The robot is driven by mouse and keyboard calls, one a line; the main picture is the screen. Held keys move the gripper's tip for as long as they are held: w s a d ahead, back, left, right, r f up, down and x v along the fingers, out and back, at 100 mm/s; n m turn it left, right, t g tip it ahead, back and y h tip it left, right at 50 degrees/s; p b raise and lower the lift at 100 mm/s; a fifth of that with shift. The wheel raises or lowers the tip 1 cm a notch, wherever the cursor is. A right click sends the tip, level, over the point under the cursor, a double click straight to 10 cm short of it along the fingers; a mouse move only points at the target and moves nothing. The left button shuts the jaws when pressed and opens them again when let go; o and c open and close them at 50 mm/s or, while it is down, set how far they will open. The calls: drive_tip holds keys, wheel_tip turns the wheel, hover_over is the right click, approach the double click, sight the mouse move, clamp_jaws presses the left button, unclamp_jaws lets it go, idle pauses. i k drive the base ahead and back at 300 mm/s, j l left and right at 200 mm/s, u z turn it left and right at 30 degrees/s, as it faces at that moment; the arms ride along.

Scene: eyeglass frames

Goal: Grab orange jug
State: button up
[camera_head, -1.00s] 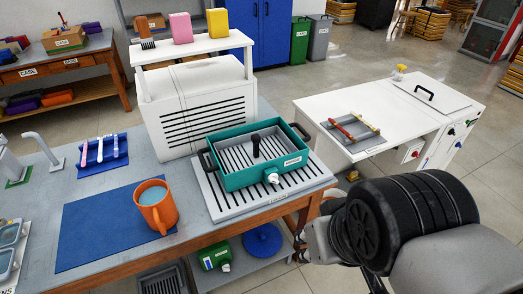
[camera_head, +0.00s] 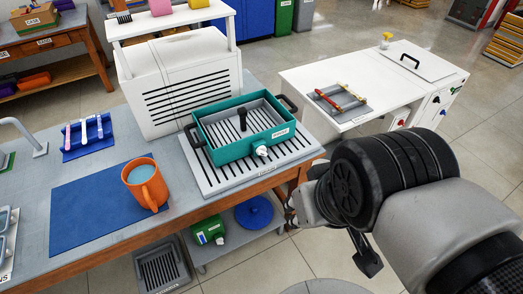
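The orange jug (camera_head: 148,193) stands upright on the blue mat (camera_head: 90,220), at the mat's right side near the table's front edge. It holds a light blue content, and its handle faces the front right. My arm comes in from the lower right, off the table. My gripper (camera_head: 292,212) is only partly seen at the arm's left end, mostly hidden behind the wrist. It is well to the right of the jug and apart from it. Whether its fingers are open or shut does not show.
Right of the jug, a teal tray (camera_head: 217,155) sits on a slatted grey board (camera_head: 210,185). A white vented unit (camera_head: 180,85) stands behind. Blue rack (camera_head: 88,140) with several tools is back left. A green can (camera_head: 207,232) and blue disc (camera_head: 254,213) lie below the tabletop.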

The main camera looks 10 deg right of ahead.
sight(142, 175)
drive_tip(key=i, duration=0.2)
drive_tip(key=i+j+u, duration=0.1)
drive_tip(key=i+u, duration=0.2)
drive_tip(key=u, duration=0.15)
drive_tip(key=i+u, duration=0.35)
drive_tip(key=u, duration=0.9)
